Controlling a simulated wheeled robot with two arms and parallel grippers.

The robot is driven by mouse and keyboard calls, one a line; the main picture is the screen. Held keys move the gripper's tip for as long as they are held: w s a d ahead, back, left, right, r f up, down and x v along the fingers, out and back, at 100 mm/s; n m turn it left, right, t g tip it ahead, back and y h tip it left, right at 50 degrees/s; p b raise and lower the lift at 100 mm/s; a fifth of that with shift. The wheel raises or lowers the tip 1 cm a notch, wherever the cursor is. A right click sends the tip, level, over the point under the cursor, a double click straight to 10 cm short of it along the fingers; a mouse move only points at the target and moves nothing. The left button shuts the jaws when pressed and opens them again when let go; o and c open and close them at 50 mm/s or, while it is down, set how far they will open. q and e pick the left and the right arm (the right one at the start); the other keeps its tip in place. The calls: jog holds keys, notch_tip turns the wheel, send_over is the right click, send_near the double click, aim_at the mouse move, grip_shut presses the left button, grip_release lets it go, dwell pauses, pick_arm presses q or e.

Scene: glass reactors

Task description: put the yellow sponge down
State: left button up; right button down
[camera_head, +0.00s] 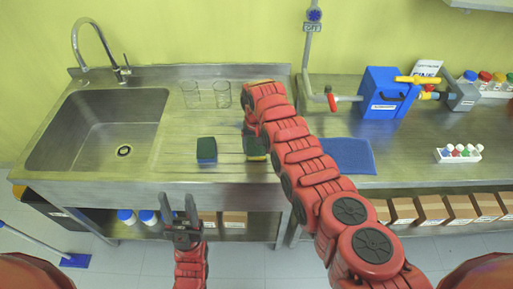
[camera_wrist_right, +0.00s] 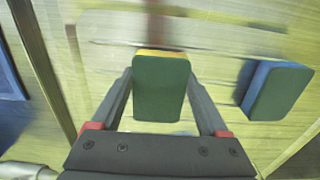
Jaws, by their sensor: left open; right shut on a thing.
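My right gripper (camera_wrist_right: 160,82) is shut on the yellow sponge (camera_wrist_right: 161,90), whose green face points toward the wrist camera and whose yellow edge shows at the top. In the head view the sponge (camera_head: 255,148) is at the steel counter's front part, right of the sink, with my right arm hiding much of the gripper. I cannot tell whether it touches the counter. A blue sponge with a green face (camera_head: 206,149) rests to its left; it also shows at the right of the wrist view (camera_wrist_right: 276,91). My left gripper (camera_head: 182,207) is open and empty before the counter's front edge.
The sink basin (camera_head: 75,140) with its tap is at the left. Glass beakers (camera_head: 222,95) stand behind the sponges. A blue mat (camera_head: 350,155) lies to the right on the neighbouring bench. Bare counter (camera_head: 175,150) lies left of the blue sponge.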

jog(key=shift+f, duration=0.55)
